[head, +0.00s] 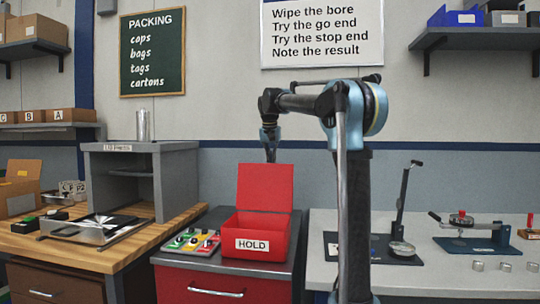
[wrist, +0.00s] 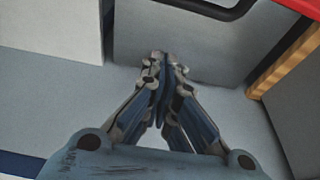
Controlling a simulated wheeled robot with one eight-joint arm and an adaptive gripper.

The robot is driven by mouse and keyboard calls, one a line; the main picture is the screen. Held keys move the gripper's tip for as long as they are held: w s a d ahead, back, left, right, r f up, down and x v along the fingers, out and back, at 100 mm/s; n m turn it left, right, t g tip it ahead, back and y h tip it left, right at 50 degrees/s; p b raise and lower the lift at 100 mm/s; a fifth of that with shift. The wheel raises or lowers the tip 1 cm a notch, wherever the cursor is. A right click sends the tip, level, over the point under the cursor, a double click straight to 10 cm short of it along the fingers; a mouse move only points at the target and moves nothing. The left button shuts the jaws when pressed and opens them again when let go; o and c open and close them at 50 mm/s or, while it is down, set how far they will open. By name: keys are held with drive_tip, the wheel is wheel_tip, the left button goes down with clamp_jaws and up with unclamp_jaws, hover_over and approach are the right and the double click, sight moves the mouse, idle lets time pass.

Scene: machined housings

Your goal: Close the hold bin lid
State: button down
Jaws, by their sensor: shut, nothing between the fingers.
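The red hold bin (head: 255,238) sits on top of the dark red drawer cabinet, with a white HOLD label on its front. Its red lid (head: 265,187) stands open, upright at the back edge of the bin. My gripper (head: 270,157) is above and behind the lid, pointing down, and appears apart from it. In the wrist view my gripper (wrist: 165,62) is shut with its fingertips together and nothing between them. A strip of red shows at the top right corner of the wrist view; I cannot tell which part it is.
A tray with coloured pieces (head: 190,242) lies just left of the bin. A grey open cabinet (head: 185,190) stands on the wooden bench at left. A black lever press (head: 402,215) stands on the grey bench at right. My arm's column rises just right of the bin.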

sight(270, 165)
drive_tip(key=shift+s+a+f, duration=0.1)
drive_tip(key=shift+s+f, duration=0.15)
drive_tip(key=shift+s, duration=0.35)
drive_tip(key=shift+s+a+f, duration=0.1)
drive_tip(key=shift+s+f, duration=0.2)
drive_tip(key=shift+s, duration=0.25)
drive_tip(key=shift+s+a+f, duration=0.1)
drive_tip(key=shift+s+f, duration=0.15)
drive_tip(key=shift+s, duration=0.35)
drive_tip(key=shift+s+d, duration=0.1)
drive_tip(key=shift+s+r+t, duration=0.3)
drive_tip(key=shift+s+t, duration=0.1)
drive_tip(key=shift+s, duration=0.05)
